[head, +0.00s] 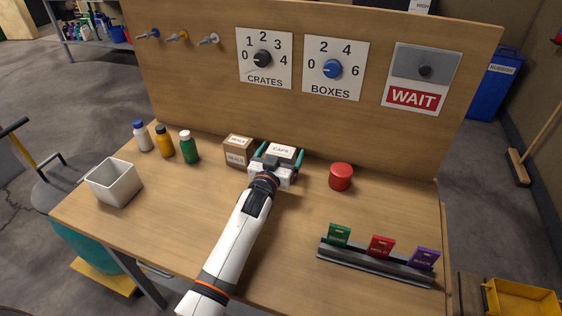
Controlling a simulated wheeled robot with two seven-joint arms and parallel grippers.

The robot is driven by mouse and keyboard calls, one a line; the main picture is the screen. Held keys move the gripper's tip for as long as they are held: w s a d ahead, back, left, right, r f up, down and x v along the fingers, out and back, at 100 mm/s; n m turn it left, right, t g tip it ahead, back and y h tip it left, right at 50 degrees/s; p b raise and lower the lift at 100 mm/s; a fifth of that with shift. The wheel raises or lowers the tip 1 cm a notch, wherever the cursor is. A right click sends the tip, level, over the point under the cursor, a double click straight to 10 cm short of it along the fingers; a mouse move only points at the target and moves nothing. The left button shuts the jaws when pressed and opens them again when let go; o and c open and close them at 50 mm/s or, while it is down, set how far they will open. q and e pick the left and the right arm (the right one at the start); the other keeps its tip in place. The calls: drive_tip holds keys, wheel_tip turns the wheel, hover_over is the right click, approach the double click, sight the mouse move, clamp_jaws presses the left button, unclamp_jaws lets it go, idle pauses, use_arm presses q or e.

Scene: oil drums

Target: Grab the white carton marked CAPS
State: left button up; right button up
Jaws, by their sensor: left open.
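The white carton marked CAPS (283,152) stands on the wooden bench near the back board, to the right of a brown carton. My left gripper (278,157) is open at the carton, with one teal finger at its left side and one at its right side. The gripper body hides the carton's lower front. I cannot tell whether the fingers touch it. My right gripper is not in view.
The brown carton (238,151) stands close beside the left finger. A red round container (341,177) is to the right. Several bottles and a white bin (114,183) are at left. A dark rack (375,264) with coloured cards lies front right.

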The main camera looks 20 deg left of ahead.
use_arm(q)
drive_tip(key=shift+w, duration=0.1)
drive_tip(key=c, duration=1.1)
